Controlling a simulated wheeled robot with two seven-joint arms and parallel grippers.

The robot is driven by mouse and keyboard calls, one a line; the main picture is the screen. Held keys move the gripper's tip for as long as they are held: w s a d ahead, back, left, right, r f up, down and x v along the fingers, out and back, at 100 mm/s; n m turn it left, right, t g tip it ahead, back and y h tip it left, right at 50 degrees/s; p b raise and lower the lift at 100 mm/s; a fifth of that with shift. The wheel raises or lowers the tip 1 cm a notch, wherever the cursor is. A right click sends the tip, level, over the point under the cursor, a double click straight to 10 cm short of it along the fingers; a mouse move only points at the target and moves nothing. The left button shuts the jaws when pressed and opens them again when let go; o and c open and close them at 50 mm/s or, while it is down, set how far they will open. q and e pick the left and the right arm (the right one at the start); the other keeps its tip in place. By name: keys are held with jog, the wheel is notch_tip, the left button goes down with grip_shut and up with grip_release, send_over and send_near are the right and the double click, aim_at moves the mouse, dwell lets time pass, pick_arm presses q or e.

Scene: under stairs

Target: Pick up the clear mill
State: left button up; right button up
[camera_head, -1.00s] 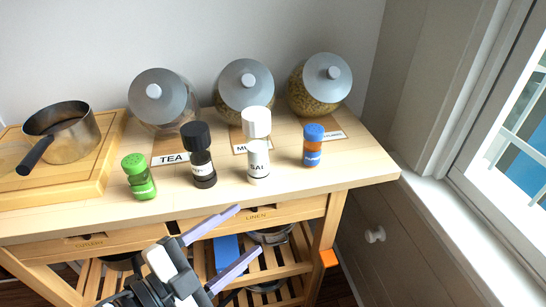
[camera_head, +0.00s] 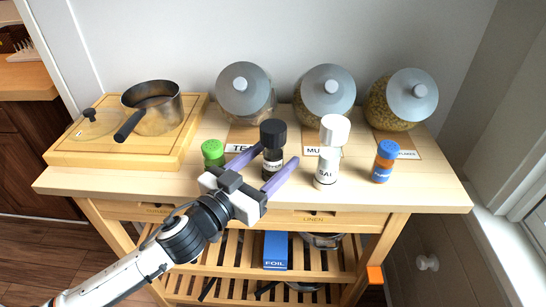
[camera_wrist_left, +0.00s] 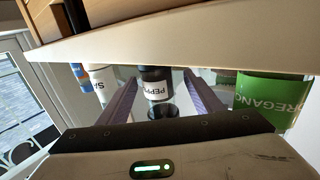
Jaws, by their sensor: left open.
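The mill labelled PEPPER (camera_head: 273,164), with a black cap and dark contents, stands upright on the wooden table top. My left gripper (camera_head: 276,155) is open, with its purple fingers pointing at this mill and one on each side of it. In the left wrist view the mill (camera_wrist_left: 157,90) shows between the two fingers (camera_wrist_left: 163,95), apart from both as far as I can see. A white-capped mill labelled SALT (camera_head: 326,172) stands just to the right. My right gripper is not in view.
A green-capped jar (camera_head: 213,153) stands close to the left finger, partly hidden by the gripper. A blue-capped jar (camera_head: 385,162) stands at right. Several large grey-lidded jars (camera_head: 246,92) stand behind. A pot (camera_head: 160,113) sits on a board (camera_head: 70,155) at left.

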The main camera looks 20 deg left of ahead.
pick_arm(q)
jog(key=x, duration=0.4)
jog(key=shift+w+d+r+p, duration=0.1)
jog(key=shift+w+d+p, duration=0.1)
jog(key=shift+p, duration=0.15)
jog(key=shift+c, duration=0.3)
jog(key=c, duration=1.2)
notch_tip(320, 180, up, 10)
jog(key=shift+r+p, duration=0.1)
jog(key=shift+p, duration=0.9)
jog(key=shift+c, duration=0.2)
